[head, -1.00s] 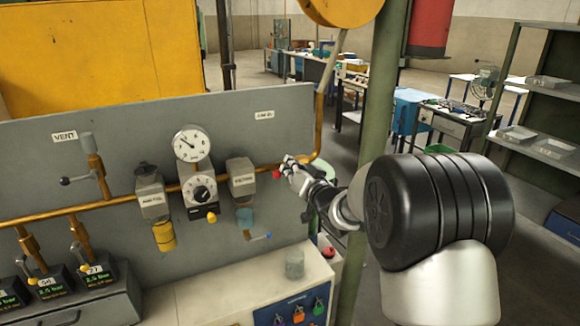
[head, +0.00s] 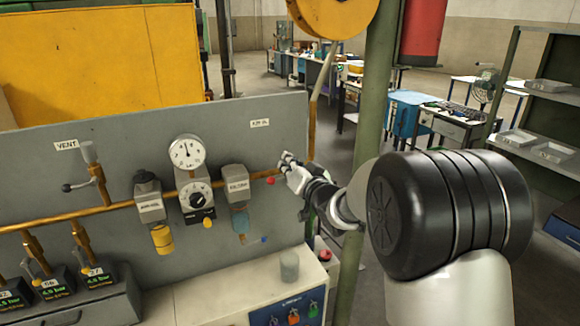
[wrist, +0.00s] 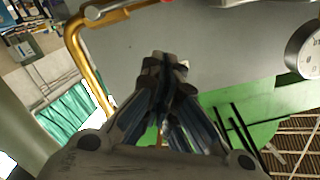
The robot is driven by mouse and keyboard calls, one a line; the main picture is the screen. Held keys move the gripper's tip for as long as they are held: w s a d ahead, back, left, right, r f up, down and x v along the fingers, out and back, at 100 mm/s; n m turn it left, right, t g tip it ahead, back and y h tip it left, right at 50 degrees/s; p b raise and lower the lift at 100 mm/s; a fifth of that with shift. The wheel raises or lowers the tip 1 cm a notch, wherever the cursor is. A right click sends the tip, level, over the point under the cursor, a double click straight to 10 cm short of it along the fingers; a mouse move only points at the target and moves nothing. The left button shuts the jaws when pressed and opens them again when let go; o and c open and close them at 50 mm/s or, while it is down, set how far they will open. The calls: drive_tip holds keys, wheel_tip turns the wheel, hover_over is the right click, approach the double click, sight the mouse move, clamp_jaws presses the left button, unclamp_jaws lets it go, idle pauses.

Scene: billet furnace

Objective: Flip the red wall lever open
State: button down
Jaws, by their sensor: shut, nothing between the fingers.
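A red knob (head: 270,181) sits at the right end of the copper pipe on the grey panel; I take it for the end of the red lever. The rest of the lever is not clear, partly behind my gripper. My gripper (head: 285,158) is shut and empty, just right of and slightly above the knob. I cannot tell whether they touch. In the wrist view my closed fingers (wrist: 165,62) point at the grey panel, with the bent copper pipe (wrist: 75,45) to their left.
The panel carries a gauge (head: 187,152), a regulator (head: 196,196), filter units and a vent valve (head: 88,170). A green post (head: 378,90) stands close behind my arm. A white cabinet (head: 215,300) with padlocks and a grey cup (head: 289,265) are below.

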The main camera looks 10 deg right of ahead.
drive_tip(key=v, duration=0.8)
drive_tip(key=shift+a+f+p, duration=0.25)
drive_tip(key=shift+f+p, duration=0.05)
drive_tip(key=shift+p, duration=0.15)
drive_tip(key=shift+s+d+r, duration=0.1)
drive_tip(key=shift+s, duration=0.1)
drive_tip(key=s+d+g+h, duration=0.3)
drive_tip(key=s, duration=0.5)
drive_tip(key=s+d+g+h, duration=0.3)
drive_tip(key=s+h, duration=0.1)
drive_tip(key=s, duration=0.5)
drive_tip(key=s+a+f+n+g, duration=0.1)
drive_tip(key=s+f+g, duration=0.1)
drive_tip(key=s, duration=0.9)
drive_tip(key=s+a+f+g+y, duration=0.1)
drive_tip(key=s+f+g, duration=0.2)
drive_tip(key=s, duration=0.9)
drive_tip(key=shift+f+n+g, duration=0.2)
drive_tip(key=shift+n+g, duration=0.2)
drive_tip(key=shift+g, duration=0.1)
